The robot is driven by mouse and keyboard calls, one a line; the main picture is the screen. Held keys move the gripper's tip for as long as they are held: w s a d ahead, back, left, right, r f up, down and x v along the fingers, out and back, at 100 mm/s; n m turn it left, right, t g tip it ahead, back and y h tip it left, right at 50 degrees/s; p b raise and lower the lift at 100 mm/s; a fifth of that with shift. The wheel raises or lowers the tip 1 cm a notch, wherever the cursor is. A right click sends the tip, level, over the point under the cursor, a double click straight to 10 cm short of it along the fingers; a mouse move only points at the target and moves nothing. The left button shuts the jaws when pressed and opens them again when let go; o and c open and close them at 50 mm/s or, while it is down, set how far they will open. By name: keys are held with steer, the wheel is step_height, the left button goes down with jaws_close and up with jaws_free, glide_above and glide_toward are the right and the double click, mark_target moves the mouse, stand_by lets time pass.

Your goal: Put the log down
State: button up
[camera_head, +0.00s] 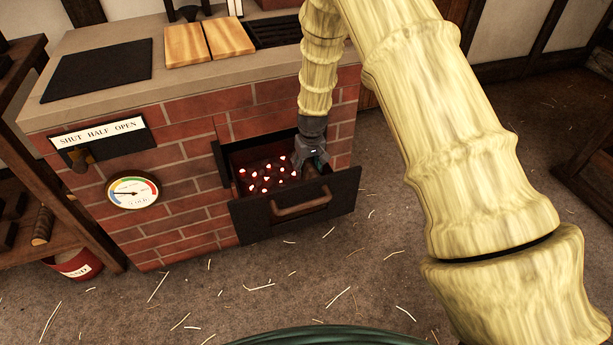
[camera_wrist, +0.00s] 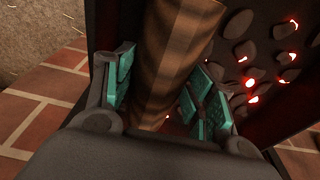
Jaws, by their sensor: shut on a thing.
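The log (camera_wrist: 172,55) is a brown, banded cylinder that fills the middle of the wrist view. My gripper (camera_wrist: 165,95) is shut on it, with teal pads on either side. In the head view my gripper (camera_head: 314,160) reaches down into the right part of the open firebox drawer (camera_head: 295,207). I cannot tell whether the log touches the coals or the drawer floor.
The brick stove (camera_head: 190,215) carries a dark plate (camera_head: 98,70) and two wooden boards (camera_head: 208,41) on top. A gauge (camera_head: 133,193) and a lever under a "SHUT HALF OPEN" sign (camera_head: 98,133) are on its front. A wooden shelf (camera_head: 75,207) and a red bucket (camera_head: 78,265) stand at left.

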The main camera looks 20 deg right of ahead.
mark_target(310, 167)
steer(key=shift+f+b, duration=0.35)
steer(key=shift+f, duration=1.6)
steer(key=shift+r, duration=0.1)
steer(key=o, duration=0.9)
steer(key=r, duration=0.4)
steer(key=s+r+p, duration=0.1)
steer(key=r, duration=0.3)
steer(key=r+p, duration=0.1)
steer(key=r, duration=0.2)
steer(key=shift+s+r, duration=0.4)
